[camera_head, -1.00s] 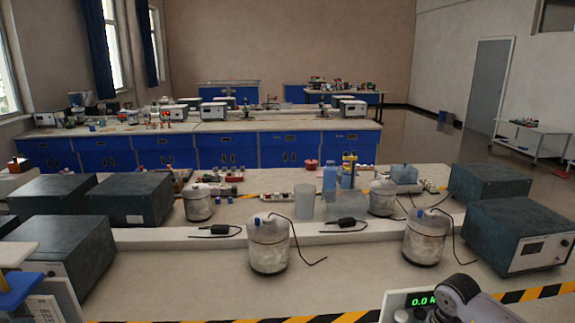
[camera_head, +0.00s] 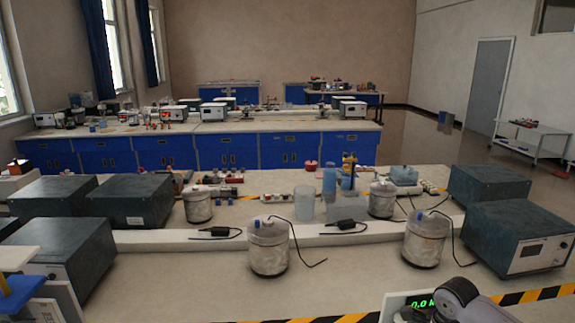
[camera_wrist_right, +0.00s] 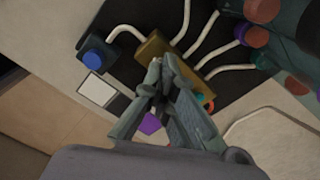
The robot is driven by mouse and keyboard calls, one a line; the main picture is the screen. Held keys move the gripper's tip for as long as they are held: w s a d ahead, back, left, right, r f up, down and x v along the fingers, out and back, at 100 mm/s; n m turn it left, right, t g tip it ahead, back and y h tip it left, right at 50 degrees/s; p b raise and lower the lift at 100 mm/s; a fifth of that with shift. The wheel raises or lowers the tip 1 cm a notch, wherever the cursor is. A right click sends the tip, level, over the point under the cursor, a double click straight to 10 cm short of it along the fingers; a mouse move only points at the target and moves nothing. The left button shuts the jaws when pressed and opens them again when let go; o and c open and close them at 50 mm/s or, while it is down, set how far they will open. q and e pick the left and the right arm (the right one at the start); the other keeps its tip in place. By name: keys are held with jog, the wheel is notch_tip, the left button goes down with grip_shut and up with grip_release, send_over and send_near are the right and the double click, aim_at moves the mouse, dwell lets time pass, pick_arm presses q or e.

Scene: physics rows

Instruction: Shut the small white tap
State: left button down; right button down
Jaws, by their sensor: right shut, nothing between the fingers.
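My right gripper (camera_wrist_right: 160,85) is shut and empty in the wrist view. Its fingertips are close together over a brass-coloured block (camera_wrist_right: 168,58) with several white tubes. A small pale piece shows right at the fingertips; I cannot tell whether it is the white tap, or whether the fingers touch it. No white tap can be made out with certainty in either view. In the head view only part of my right arm (camera_head: 455,300) shows at the bottom edge. My left gripper is not in view.
Near the right gripper are a blue-capped dark fitting (camera_wrist_right: 93,58), a purple piece (camera_wrist_right: 150,124) and several coloured caps at the upper right. In the head view, white-grey canisters (camera_head: 268,247) and dark boxes (camera_head: 518,235) stand on the bench. Striped tape marks its near edge.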

jog(key=shift+m, duration=1.1)
jog(key=m+p, duration=0.1)
jog(key=m, duration=0.2)
jog(key=shift+r, duration=0.1)
jog(key=m, duration=0.4)
jog(key=shift+p, duration=0.35)
jog(key=c, duration=2.4)
grip_release()
jog(key=c, duration=2.1)
grip_release()
jog(key=shift+c, duration=0.2)
